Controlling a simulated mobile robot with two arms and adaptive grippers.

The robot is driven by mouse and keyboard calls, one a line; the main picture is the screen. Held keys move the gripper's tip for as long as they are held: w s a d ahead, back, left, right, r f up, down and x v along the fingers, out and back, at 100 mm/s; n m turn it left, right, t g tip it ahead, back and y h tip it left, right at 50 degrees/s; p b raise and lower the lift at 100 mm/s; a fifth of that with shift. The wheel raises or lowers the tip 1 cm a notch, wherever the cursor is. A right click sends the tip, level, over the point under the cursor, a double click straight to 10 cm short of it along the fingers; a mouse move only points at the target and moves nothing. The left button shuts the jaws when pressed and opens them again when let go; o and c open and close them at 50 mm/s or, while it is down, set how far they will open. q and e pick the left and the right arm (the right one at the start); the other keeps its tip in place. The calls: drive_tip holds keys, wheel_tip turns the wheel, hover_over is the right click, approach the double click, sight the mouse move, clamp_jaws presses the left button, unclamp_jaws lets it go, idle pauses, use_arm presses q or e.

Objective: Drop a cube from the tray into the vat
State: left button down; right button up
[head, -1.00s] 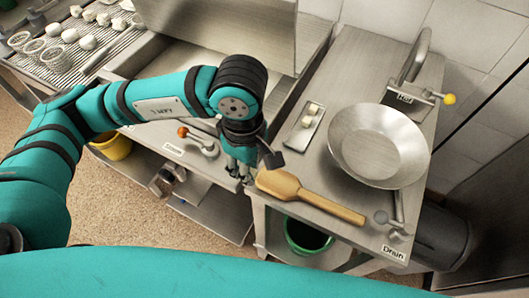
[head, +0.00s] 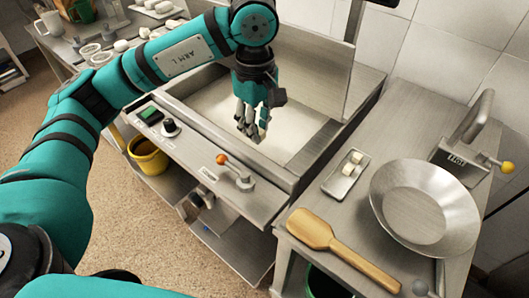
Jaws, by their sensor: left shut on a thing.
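My left gripper (head: 250,128) points down over the vat (head: 205,118), a rectangular metal basin with a pale, whitish inside. It is shut on a small pale cube (head: 264,117), mostly hidden by the fingers. I cannot tell how high the cube is above the pale surface. The small metal tray (head: 341,187) lies on the counter right of the vat. Pale cubes (head: 353,162) sit on it, close together. My right gripper is not in view.
A wooden paddle (head: 315,232) and a wide metal pan (head: 415,213) lie on the right counter. An orange-knobbed valve lever (head: 238,172) is on the vat's front. A raised metal lid (head: 310,60) stands behind. A yellow bucket (head: 148,158) is below.

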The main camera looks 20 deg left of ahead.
use_arm(q)
drive_tip(key=w+a+f+p, duration=0.1)
drive_tip(key=w+a+p, duration=0.2)
drive_tip(key=w+a, duration=1)
drive_tip(key=shift+w+a+p, duration=0.3)
drive_tip(key=shift+w, duration=2.1)
drive_tip(key=c, duration=1.1)
unclamp_jaws()
wheel_tip(320, 180, up, 12)
